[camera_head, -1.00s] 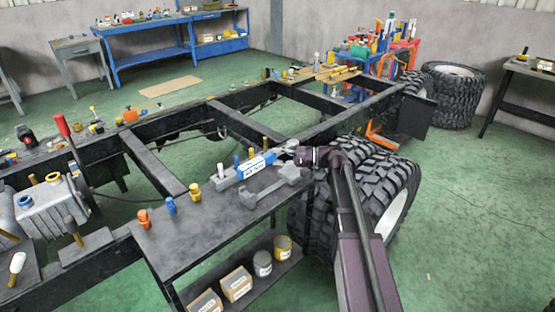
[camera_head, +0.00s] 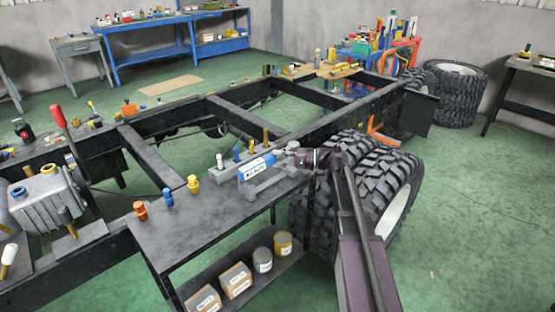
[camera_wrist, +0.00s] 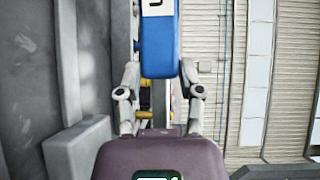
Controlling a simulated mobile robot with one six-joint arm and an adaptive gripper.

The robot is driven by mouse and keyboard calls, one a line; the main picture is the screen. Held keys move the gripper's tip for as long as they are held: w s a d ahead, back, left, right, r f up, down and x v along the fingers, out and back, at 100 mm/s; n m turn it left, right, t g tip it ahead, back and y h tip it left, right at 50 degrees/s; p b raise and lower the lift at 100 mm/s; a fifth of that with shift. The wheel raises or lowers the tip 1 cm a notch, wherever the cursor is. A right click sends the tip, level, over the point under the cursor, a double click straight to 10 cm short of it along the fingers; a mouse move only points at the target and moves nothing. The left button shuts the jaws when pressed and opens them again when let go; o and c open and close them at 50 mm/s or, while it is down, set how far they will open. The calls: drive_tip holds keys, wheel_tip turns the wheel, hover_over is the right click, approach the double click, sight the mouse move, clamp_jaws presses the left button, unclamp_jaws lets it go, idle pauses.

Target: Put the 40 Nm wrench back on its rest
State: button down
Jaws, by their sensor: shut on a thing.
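The wrench (camera_head: 257,167) has a blue body with a white label; its print is too small to read surely. My gripper (camera_head: 284,152) is shut on its right end and holds it level over the bench. A grey rest with raised ends (camera_head: 268,186) stands on the bench just in front of and below the wrench, partly hidden by it. I cannot tell whether they touch. In the wrist view, the blue wrench (camera_wrist: 158,50) stands between my two fingers (camera_wrist: 158,85), and part of the grey rest (camera_wrist: 78,150) shows at left.
The dark bench top (camera_head: 190,230) also holds orange, blue and yellow pieces near its left side. Boxes and tins (camera_head: 237,280) sit on its lower shelf. The black chassis frame (camera_head: 150,160) runs behind it, and a large tyre (camera_head: 375,190) stands close to the right.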

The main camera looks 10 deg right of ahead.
drive_tip(key=shift+f+b, duration=0.95)
drive_tip(key=shift+f, duration=0.25)
drive_tip(key=shift+f+b, duration=0.4)
drive_tip(key=shift+f, duration=0.05)
drive_tip(key=shift+c, duration=0.8)
unclamp_jaws()
